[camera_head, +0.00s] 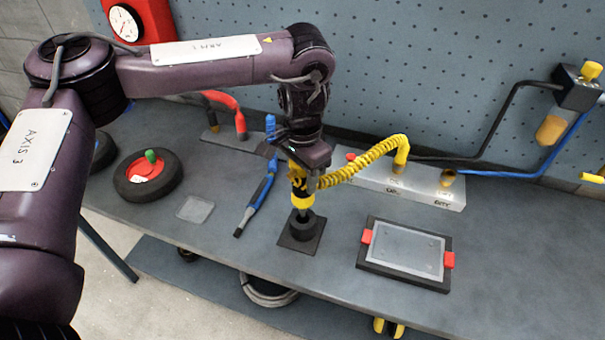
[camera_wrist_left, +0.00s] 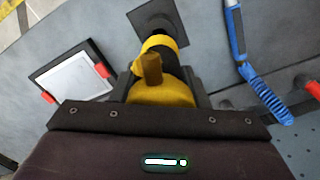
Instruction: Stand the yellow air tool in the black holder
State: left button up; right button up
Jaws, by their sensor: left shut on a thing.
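The yellow air tool (camera_head: 302,198) is upright in my left gripper (camera_head: 303,178), with its coiled yellow hose running right to a fitting on a grey block. The gripper is shut on it. The black holder (camera_head: 301,232) is a short round cup on a square base on the bench. The tool's lower end is at the holder's mouth; I cannot tell how deep it sits. In the left wrist view the yellow tool (camera_wrist_left: 163,88) is between the fingers, and the holder's dark base plate (camera_wrist_left: 160,22) shows beyond it. My right gripper is not in view.
A blue tool (camera_head: 258,192) with a blue coiled hose lies left of the holder. A black-framed plate with red clips (camera_head: 405,252) lies to the right. The grey block (camera_head: 425,189) with hose fittings stands behind. A wheel with a red centre (camera_head: 148,175) lies at the left.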

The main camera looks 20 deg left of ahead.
aim_at(302, 194)
pick_arm(q)
jog(key=shift+f+b, duration=0.5)
jog(key=shift+f, duration=0.35)
jog(key=shift+f+b, duration=1)
jog(key=shift+f, duration=1.05)
jog(key=o, duration=1.2)
jog(key=shift+o, duration=0.2)
jog(key=shift+s, duration=0.1)
jog(key=shift+f, duration=0.1)
notch_tip(302, 194, up, 8)
